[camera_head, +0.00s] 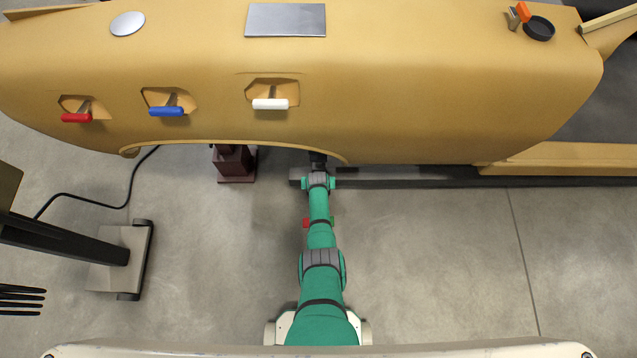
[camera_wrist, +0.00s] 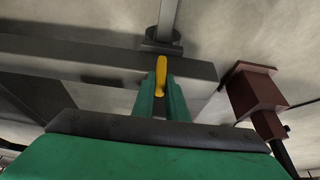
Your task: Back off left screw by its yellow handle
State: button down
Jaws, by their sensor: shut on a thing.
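The yellow handle (camera_wrist: 160,72) shows upright in the middle of the wrist view. My gripper (camera_wrist: 160,88) is shut on it, with one green finger on each side. Just beyond the handle is a dark flange (camera_wrist: 162,47) with a grey post (camera_wrist: 168,18) rising from it, at a long grey beam (camera_wrist: 75,58). How the handle joins the screw is hidden. In the head view my green arm reaches forward to the lower edge of the large yellow shell (camera_head: 430,90); the handle and my fingers are hidden there.
A dark red stand (camera_wrist: 252,90) is close on the right in the wrist view; it also shows in the head view (camera_head: 235,164). The shell overhangs my wrist and has red (camera_head: 76,118), blue (camera_head: 166,111) and white (camera_head: 270,104) handles. Floor right of my arm is clear.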

jog(key=shift+a, duration=0.15)
jog(key=shift+s+a+f+n+h, duration=0.15)
jog(key=shift+a+n+h, duration=0.1)
jog(key=shift+h, duration=0.85)
jog(key=shift+a+f+n+h, duration=0.1)
jog(key=shift+a+n+h, duration=0.15)
jog(key=shift+h, duration=0.85)
jog(key=c, duration=1.8)
grip_release()
jog(key=shift+o, duration=0.2)
jog(key=shift+r, duration=0.1)
jog(key=shift+r, duration=0.15)
